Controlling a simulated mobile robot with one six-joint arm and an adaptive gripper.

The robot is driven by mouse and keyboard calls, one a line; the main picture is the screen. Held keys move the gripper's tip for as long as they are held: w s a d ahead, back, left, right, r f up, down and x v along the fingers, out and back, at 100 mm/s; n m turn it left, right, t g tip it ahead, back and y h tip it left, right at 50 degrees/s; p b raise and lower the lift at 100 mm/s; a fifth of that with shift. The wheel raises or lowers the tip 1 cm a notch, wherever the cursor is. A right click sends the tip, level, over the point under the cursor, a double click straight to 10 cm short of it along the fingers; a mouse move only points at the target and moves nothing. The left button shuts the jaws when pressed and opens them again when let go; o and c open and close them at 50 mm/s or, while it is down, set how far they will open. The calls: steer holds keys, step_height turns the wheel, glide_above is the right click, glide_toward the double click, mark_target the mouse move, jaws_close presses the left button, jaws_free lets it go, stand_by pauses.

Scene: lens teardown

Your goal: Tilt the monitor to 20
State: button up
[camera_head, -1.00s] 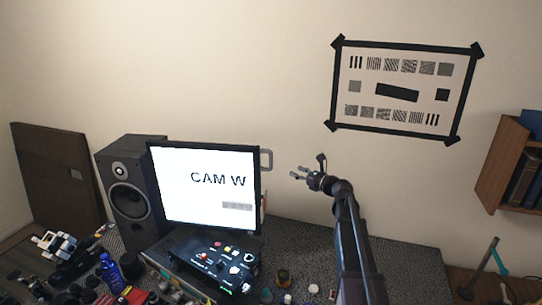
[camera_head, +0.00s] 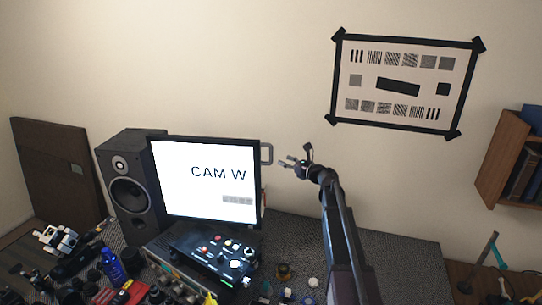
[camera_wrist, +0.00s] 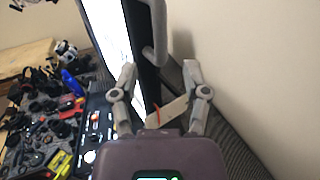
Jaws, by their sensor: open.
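The monitor (camera_head: 205,185) stands on the bench with a lit white screen reading "CAM W". It also shows edge-on in the wrist view (camera_wrist: 108,28). A grey handle (camera_head: 267,153) sticks out from its right edge near the top; in the wrist view the handle (camera_wrist: 156,35) lies ahead of the fingers. My gripper (camera_head: 287,166) is open and empty, just right of the handle. In the wrist view its two fingers (camera_wrist: 159,73) are spread, with the handle ahead between their lines. I cannot tell that either finger touches it. No tilt scale can be read.
A black control panel (camera_head: 212,252) with buttons sits in front of the monitor. A speaker (camera_head: 130,185) stands at its left. The wall behind carries a test chart (camera_head: 400,82). Small parts and a blue bottle (camera_head: 112,268) clutter the front left. The bench right of my arm (camera_head: 405,265) is clear.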

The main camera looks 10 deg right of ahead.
mark_target(271, 159)
steer(key=x, duration=0.8)
steer(key=shift+a, duration=0.1)
jaws_close()
